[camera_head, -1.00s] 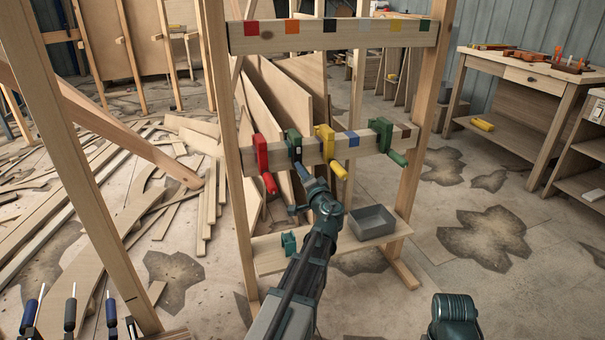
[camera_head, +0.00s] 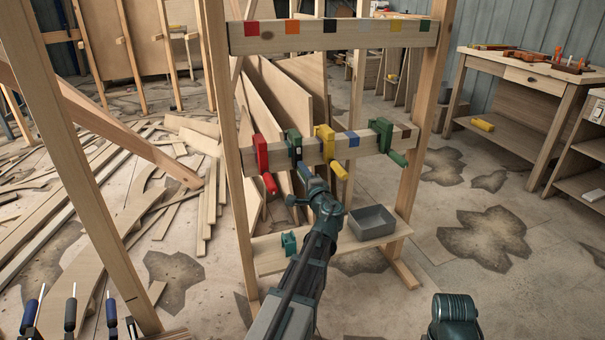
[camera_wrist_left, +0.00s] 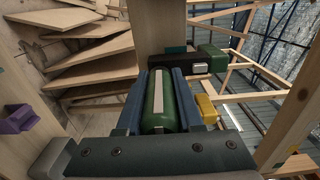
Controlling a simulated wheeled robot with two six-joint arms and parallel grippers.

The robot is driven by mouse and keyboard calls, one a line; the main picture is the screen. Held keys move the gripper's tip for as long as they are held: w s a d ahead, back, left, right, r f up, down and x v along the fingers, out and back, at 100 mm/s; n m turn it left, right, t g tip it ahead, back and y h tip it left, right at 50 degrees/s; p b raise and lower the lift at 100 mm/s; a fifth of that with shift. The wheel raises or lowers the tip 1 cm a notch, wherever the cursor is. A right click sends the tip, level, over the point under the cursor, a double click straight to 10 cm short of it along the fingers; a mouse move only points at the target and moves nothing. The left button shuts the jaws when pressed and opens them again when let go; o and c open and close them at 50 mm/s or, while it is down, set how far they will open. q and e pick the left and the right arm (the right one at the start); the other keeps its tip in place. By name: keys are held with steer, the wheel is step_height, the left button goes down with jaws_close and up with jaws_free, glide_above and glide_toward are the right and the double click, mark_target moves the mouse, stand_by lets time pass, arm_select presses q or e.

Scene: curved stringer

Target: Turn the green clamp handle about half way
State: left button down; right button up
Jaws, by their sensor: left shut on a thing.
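The green clamp (camera_head: 295,146) hangs on the middle rail between a red clamp and a yellow clamp. Its green handle (camera_wrist_left: 171,104), with a pale stripe along it, lies between the blue fingers of my left gripper (camera_head: 305,174) in the left wrist view. The fingers are shut on the handle, one on each side. The clamp's dark green and black body (camera_wrist_left: 200,63) shows just beyond the fingertips. In the head view my gripper hides most of the handle.
The red clamp (camera_head: 261,153) is close on the left and the yellow clamp (camera_head: 324,142) close on the right. Another green clamp (camera_head: 382,132) hangs farther right. Below, a grey bin (camera_head: 372,222) and a small teal object (camera_head: 289,243) sit on the shelf.

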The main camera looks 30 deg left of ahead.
arm_select(q)
steer(key=c, duration=0.5)
jaws_free()
steer(key=shift+c, duration=0.2)
steer(key=v, duration=1.3)
steer(key=shift+s+d, duration=0.2)
steer(key=shift+d, duration=0.2)
steer(key=shift+s, duration=0.1)
